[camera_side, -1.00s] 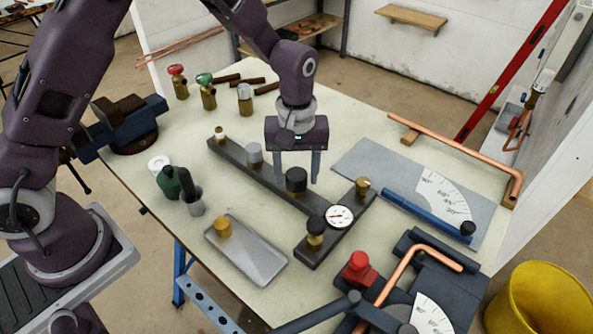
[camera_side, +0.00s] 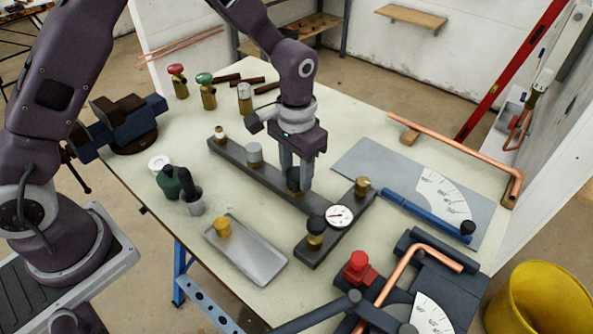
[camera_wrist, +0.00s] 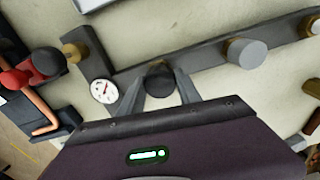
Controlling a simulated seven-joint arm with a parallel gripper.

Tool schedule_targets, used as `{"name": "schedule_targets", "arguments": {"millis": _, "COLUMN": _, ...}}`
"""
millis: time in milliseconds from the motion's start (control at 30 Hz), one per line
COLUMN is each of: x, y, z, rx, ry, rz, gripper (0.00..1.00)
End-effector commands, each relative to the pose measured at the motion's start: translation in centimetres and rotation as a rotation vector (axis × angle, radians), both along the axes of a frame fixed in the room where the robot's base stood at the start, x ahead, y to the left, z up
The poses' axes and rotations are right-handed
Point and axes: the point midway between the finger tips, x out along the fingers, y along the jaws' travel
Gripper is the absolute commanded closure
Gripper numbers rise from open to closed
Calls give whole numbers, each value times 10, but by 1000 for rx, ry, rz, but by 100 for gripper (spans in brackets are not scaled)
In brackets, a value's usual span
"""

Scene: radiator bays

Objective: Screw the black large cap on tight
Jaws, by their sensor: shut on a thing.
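The black large cap (camera_wrist: 160,79) sits on the long dark bar (camera_side: 240,160), a little short of the pressure gauge. My gripper (camera_side: 295,181) points straight down over it, with its two fingers shut on the cap's opposite sides. In the wrist view the cap lies between the fingertips, dark against the bar. In the side view the fingers hide most of the cap, so its seat and any thread are hidden.
On the same bar are a grey cap (camera_side: 254,154) and a white-topped brass fitting (camera_side: 219,134). The white gauge (camera_side: 340,216), a black-topped brass fitting (camera_side: 316,232) and a brass fitting (camera_side: 362,187) stand on the crosspiece.

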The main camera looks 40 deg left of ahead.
Motion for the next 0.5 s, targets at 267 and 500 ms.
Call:
{"name": "schedule_targets", "arguments": {"millis": 267, "x": 1, "y": 0, "z": -1, "rx": -4, "ry": -5, "rz": -984, "gripper": 100}}
{"name": "schedule_targets", "arguments": {"millis": 500, "x": 1, "y": 0, "z": -1, "rx": -2, "ry": -4, "rz": -1733, "gripper": 100}}
